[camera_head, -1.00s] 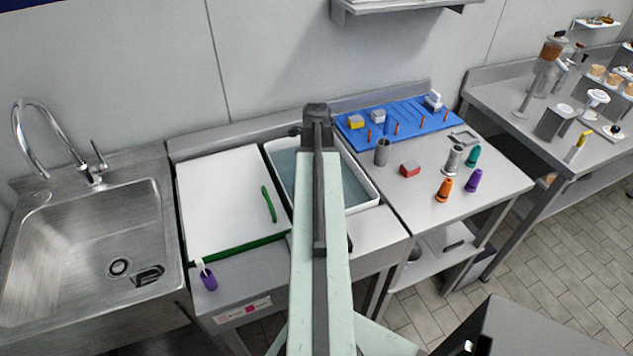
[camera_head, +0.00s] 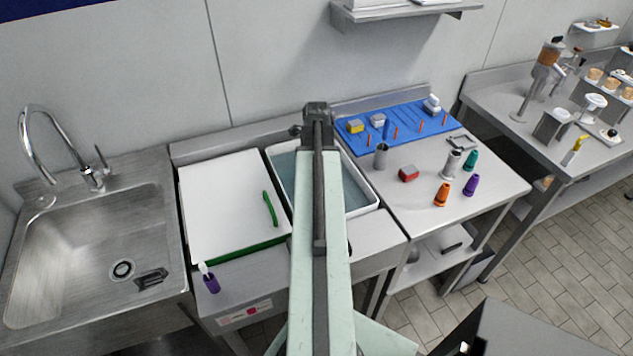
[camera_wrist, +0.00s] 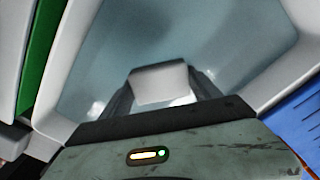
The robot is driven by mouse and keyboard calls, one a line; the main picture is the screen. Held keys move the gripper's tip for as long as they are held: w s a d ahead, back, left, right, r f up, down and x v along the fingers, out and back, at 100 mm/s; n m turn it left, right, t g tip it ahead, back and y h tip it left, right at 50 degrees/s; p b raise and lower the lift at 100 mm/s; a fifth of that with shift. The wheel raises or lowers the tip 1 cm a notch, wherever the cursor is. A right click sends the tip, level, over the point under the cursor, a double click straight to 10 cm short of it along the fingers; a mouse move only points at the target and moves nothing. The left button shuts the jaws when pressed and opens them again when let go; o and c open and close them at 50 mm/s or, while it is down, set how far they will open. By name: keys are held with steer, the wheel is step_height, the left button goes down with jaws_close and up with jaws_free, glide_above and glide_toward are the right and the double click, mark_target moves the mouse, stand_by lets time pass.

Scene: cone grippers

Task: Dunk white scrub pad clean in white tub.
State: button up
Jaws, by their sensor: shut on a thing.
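The white tub (camera_head: 370,204) holds blue-grey water and stands on the counter, partly hidden behind my arm in the head view. In the wrist view its pale wall (camera_wrist: 284,72) surrounds the water. My gripper (camera_wrist: 163,84) is shut on the white scrub pad (camera_wrist: 160,80), a pale block between the two dark fingers. The pad is over the water inside the tub's outline. I cannot tell whether it touches the water. The gripper and pad are hidden by my arm in the head view.
Left of the tub lies a white board (camera_head: 222,205) with a green front edge and a green strip-like item (camera_head: 270,208). A sink (camera_head: 95,240) is further left. At right are a blue mat (camera_head: 405,125), a red block (camera_head: 409,174) and several coloured cones.

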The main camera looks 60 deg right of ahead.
steer(key=shift+r+p, duration=4.2)
steer(key=shift+r, duration=0.35)
steer(key=shift+r, duration=0.1)
step_height(320, 180, up, 4)
steer(key=p, duration=0.4)
